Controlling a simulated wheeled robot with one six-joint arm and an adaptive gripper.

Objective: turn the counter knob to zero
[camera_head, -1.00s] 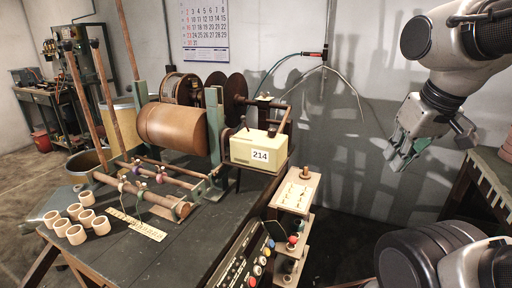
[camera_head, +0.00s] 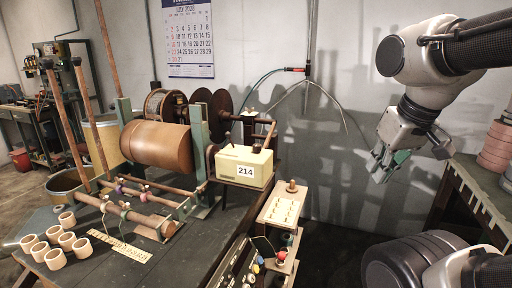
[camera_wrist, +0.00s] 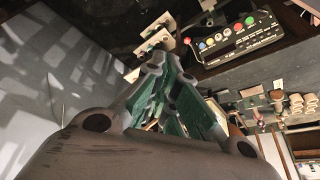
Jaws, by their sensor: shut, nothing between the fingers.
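The counter is a cream box (camera_head: 243,167) reading 214, standing at the right end of the winding machine. A dark knob (camera_head: 257,146) shows on its top. My gripper (camera_head: 380,172) hangs in the air well to the right of the counter, apart from it, with its green fingers pointing down. The fingers also show in the wrist view (camera_wrist: 172,95), closed together with nothing in them. The counter cannot be made out in the wrist view.
A copper-brown drum (camera_head: 158,147) and dark reels are left of the counter. A small stand (camera_head: 284,202) and a button panel (camera_head: 243,268) are below it. Several pale rings (camera_head: 54,240) lie at left. Air between my gripper and the counter is clear.

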